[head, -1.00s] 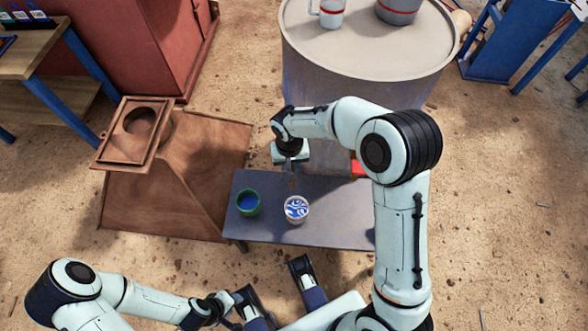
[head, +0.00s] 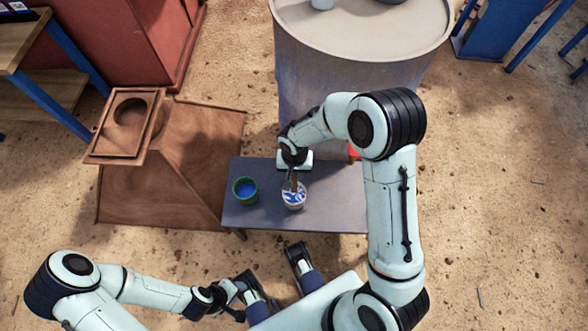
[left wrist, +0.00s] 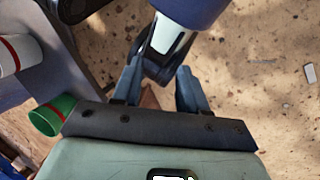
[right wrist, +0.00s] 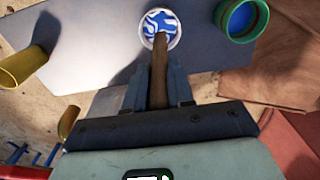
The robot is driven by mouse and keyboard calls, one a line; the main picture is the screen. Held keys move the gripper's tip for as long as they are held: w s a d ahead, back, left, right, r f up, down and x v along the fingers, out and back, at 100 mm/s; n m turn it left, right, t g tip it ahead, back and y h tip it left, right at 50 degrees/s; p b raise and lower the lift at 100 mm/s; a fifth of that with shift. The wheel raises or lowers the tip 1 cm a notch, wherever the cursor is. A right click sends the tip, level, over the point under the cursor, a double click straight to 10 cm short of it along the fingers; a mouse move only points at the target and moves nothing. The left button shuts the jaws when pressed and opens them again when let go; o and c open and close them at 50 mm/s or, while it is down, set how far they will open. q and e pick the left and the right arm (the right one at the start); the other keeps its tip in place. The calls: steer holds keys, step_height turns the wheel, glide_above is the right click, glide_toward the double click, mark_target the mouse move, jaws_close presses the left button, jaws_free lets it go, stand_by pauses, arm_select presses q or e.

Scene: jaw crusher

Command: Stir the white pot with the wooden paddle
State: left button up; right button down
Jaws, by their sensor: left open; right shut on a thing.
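The white pot (head: 297,204) stands on the grey bench, with swirled blue and white paint inside. It also shows in the right wrist view (right wrist: 177,38). My right gripper (head: 290,180) is above the pot and shut on the brown wooden paddle (right wrist: 159,70). The paddle's far end reaches over the paint at the pot's near side in the right wrist view; how deep it sits is hidden. My left gripper (left wrist: 152,88) is open and empty, low in front of the bench, away from the pot.
A green pot with blue paint (head: 245,190) stands left of the white pot on the bench (head: 335,210). A yellow cup (right wrist: 22,68) shows in the right wrist view.

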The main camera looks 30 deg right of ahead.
mark_target(294, 183)
steer(key=shift+f+b, duration=0.5)
steer(key=shift+f, duration=0.4)
steer(key=shift+f+b, duration=1.25)
steer(key=shift+f, duration=0.55)
arm_select(q)
steer(key=w+a+f+t+y+b, duration=0.1)
steer(key=w+a+f+t+b, duration=0.1)
steer(key=w+a+f, duration=0.2)
steer(key=shift+w+f+n+t, duration=0.35)
steer(key=shift+w+f, duration=1.1)
steer(key=shift+w, duration=0.85)
arm_select(e)
steer(key=shift+f, duration=1.6)
steer(key=shift+a, duration=0.1)
